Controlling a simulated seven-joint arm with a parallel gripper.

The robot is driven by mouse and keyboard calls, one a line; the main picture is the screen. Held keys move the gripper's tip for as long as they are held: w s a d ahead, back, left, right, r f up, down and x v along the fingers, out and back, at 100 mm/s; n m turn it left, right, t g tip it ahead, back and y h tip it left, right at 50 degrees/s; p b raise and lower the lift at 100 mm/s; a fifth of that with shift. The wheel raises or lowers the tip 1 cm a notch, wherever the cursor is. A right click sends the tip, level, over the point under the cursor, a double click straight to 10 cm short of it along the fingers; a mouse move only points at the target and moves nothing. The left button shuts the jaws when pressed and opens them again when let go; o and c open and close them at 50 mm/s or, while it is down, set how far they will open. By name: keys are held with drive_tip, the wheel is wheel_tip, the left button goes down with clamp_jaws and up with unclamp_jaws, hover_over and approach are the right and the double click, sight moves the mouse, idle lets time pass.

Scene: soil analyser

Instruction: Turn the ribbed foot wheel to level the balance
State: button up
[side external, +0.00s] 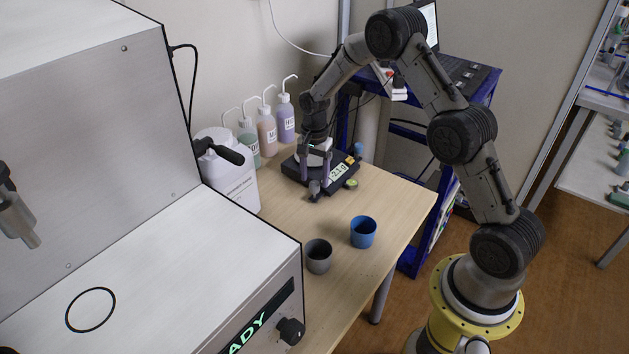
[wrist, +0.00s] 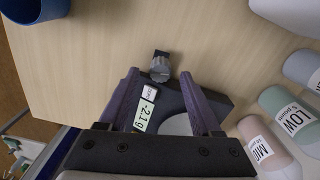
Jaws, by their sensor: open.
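The balance (side external: 292,171) is a dark, low box on the wooden table with a pale pan and a lit display (side external: 339,172). The display reads about -2.1 g in the wrist view (wrist: 144,112). The grey ribbed foot wheel (side external: 314,187) sticks out at the balance's near corner; it also shows in the wrist view (wrist: 160,68). My gripper (side external: 316,184) points down over the balance, its purple fingers apart. In the wrist view the gripper (wrist: 160,76) has one fingertip on each side of the wheel, which appears just past the tips. Contact cannot be told.
A small yellow-green round piece (side external: 351,183) is beside the balance. A blue cup (side external: 363,232) and a grey cup (side external: 318,256) stand nearer on the table. Several wash bottles (side external: 267,132) and a white jug (side external: 229,178) line the wall side. A large analyser (side external: 190,260) fills the left.

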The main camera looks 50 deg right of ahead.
drive_tip(key=shift+f, duration=1.05)
clamp_jaws()
